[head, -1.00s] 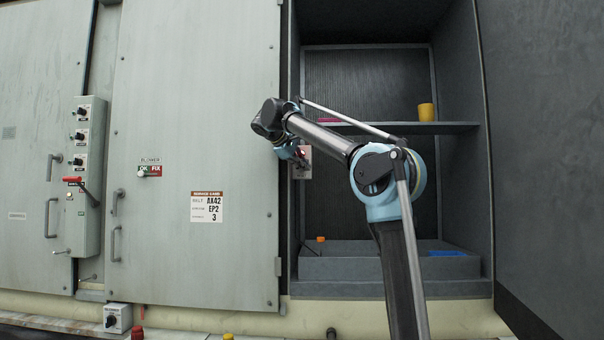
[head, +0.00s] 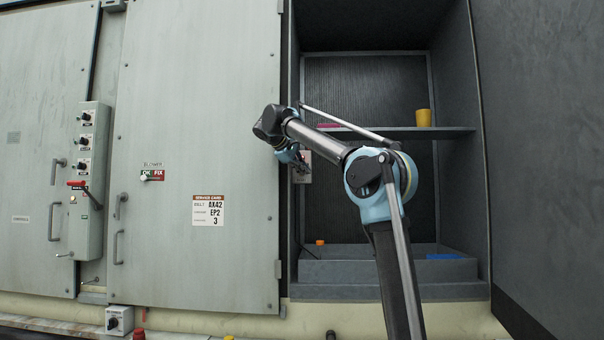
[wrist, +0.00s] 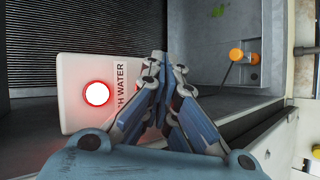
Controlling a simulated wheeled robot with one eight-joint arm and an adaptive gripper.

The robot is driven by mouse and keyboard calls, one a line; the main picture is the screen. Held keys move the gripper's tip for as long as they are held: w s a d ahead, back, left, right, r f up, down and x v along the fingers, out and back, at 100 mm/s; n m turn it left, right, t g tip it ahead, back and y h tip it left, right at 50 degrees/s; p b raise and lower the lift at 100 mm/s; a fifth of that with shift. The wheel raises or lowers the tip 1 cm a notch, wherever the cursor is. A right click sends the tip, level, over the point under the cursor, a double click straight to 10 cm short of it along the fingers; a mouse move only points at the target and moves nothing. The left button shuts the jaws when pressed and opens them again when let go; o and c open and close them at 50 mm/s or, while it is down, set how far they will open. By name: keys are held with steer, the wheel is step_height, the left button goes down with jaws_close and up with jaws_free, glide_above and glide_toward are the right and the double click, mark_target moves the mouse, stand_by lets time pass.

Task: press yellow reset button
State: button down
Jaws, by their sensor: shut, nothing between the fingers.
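No button marked as reset can be read. A yellow knob-like piece (head: 228,338) is cut off at the bottom edge of the head view. A white box (wrist: 75,122) in the wrist view carries a glowing round button (wrist: 97,94) with a red ring and a partly hidden label ending in "H WATER". The same box (head: 307,158) shows in the head view behind my gripper. My gripper (wrist: 160,56) is shut and empty, its fingertips beside the box's right edge and covering part of it. I cannot tell whether they touch it.
An orange knob (head: 320,242) stands inside the open bay, low down. A yellow cup (head: 424,117) stands on the shelf (head: 450,130). A blue flat piece (head: 445,256) lies lower right. A grey door (head: 195,110) borders the bay on the left.

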steer(key=shift+w+a, duration=0.15)
steer(key=shift+w, duration=0.25)
stand_by(0.4)
steer(key=shift+s+f, duration=0.1)
steer(key=shift+f, duration=0.05)
steer(key=shift+s+a+f, duration=0.25)
steer(key=shift+a+f, duration=0.05)
steer(key=shift+f, duration=0.25)
steer(key=s, duration=0.4)
steer(key=shift+s+a, duration=0.1)
steer(key=shift+s, duration=0.3)
stand_by(0.4)
